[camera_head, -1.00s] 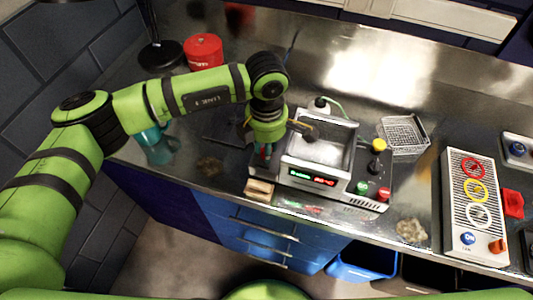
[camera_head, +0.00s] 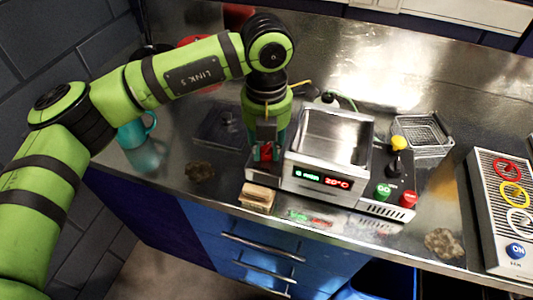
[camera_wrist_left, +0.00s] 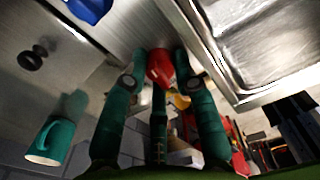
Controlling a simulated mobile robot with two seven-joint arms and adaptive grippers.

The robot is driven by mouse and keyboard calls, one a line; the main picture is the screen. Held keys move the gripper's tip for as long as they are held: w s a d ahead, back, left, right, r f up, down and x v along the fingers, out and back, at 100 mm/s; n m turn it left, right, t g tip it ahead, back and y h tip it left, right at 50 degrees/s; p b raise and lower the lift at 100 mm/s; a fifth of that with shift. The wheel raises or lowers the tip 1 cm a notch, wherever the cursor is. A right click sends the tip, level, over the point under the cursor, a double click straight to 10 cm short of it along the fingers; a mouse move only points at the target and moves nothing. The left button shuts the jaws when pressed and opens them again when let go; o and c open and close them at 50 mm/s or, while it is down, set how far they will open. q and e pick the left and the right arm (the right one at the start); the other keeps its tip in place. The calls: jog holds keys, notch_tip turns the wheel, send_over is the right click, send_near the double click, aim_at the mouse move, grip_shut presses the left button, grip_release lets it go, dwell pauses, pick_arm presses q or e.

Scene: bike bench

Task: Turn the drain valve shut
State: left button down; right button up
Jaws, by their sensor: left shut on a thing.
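The drain valve (camera_head: 265,152) shows as a small red handle on the left side of the steel tank unit (camera_head: 316,178), low near the bench. My left gripper (camera_head: 266,150) points down beside the tank, its fingers shut on the red handle. In the left wrist view the red handle (camera_wrist_left: 160,67) sits between the fingertips of my left gripper (camera_wrist_left: 161,75). The valve's body is mostly hidden, and I cannot tell its turn angle. The tank's display reads green and red figures. My right gripper is not in view.
A panel with a green button (camera_head: 383,191), a red button (camera_head: 408,199) and a yellow knob (camera_head: 398,143) joins the tank's right side. A wire basket (camera_head: 428,133) stands behind it. A sponge-like block (camera_head: 258,197) lies in front of the gripper. A teal mug (camera_head: 137,131) stands left.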

aim_at(267, 146)
pick_arm(q)
jog(key=shift+n+b, duration=1.1)
jog(key=shift+n, duration=0.3)
jog(key=c, duration=1.2)
grip_release()
jog(key=shift+c, duration=0.2)
jog(key=shift+r, duration=0.1)
notch_tip(267, 146, up, 12)
